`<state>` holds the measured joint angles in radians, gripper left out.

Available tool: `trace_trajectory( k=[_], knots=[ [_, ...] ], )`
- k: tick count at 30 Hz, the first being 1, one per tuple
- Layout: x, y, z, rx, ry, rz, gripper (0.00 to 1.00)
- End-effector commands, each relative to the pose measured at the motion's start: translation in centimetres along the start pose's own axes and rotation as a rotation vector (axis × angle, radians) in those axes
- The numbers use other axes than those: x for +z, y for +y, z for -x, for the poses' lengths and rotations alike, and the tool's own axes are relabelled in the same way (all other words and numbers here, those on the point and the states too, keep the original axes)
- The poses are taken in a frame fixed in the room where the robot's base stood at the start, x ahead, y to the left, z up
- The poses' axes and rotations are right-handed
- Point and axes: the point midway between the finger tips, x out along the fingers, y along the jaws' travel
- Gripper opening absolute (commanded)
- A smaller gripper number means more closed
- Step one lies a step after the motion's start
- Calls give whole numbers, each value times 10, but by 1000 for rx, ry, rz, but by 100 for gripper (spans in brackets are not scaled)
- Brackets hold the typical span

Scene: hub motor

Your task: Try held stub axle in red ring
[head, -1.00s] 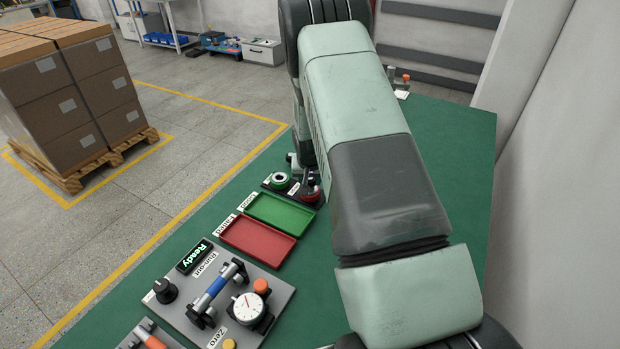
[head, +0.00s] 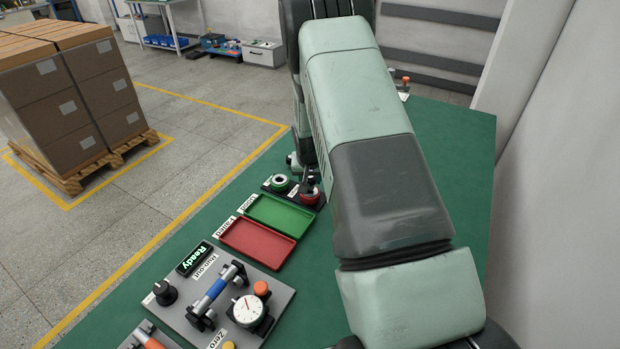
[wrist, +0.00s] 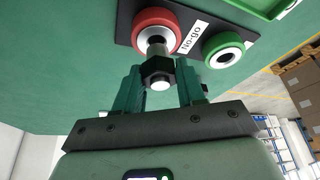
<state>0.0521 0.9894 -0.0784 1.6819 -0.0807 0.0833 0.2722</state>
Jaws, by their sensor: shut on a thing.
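The red ring (wrist: 157,28) has a pale metal bore and stands on a black base labelled No-go. It also shows in the head view (head: 310,196), partly covered from above. My gripper (wrist: 158,82) is shut on the stub axle (wrist: 158,70), which has a grey shaft, a black hex collar and a bright round end. The shaft's far end overlaps the red ring's bore in the wrist view. I cannot tell how deep it sits, if at all. In the head view my arm hides most of the gripper.
A green ring (wrist: 224,51) sits beside the red one on the same base. A green tray (head: 279,215) and a red tray (head: 257,243) lie nearby. A run-out fixture (head: 218,288) with a dial and a display reading Ready stands nearer. The green table right of my arm is clear.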

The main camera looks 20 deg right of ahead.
Motion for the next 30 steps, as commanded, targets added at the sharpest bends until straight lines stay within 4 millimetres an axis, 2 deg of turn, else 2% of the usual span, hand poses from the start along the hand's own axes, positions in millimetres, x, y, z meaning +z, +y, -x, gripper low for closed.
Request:
trace_trajectory(
  k=[5, 11, 13, 20, 30],
  knots=[
    [-2, 0, 3, 0, 2, 0, 0],
    [-14, 0, 32, -1, 6, -1, 0],
    [-15, 0, 36, 0, 2, 0, 0],
    [-11, 0, 26, 0, 1, 0, 0],
    [0, 0, 2, 0, 1, 1, 0]
  ],
)
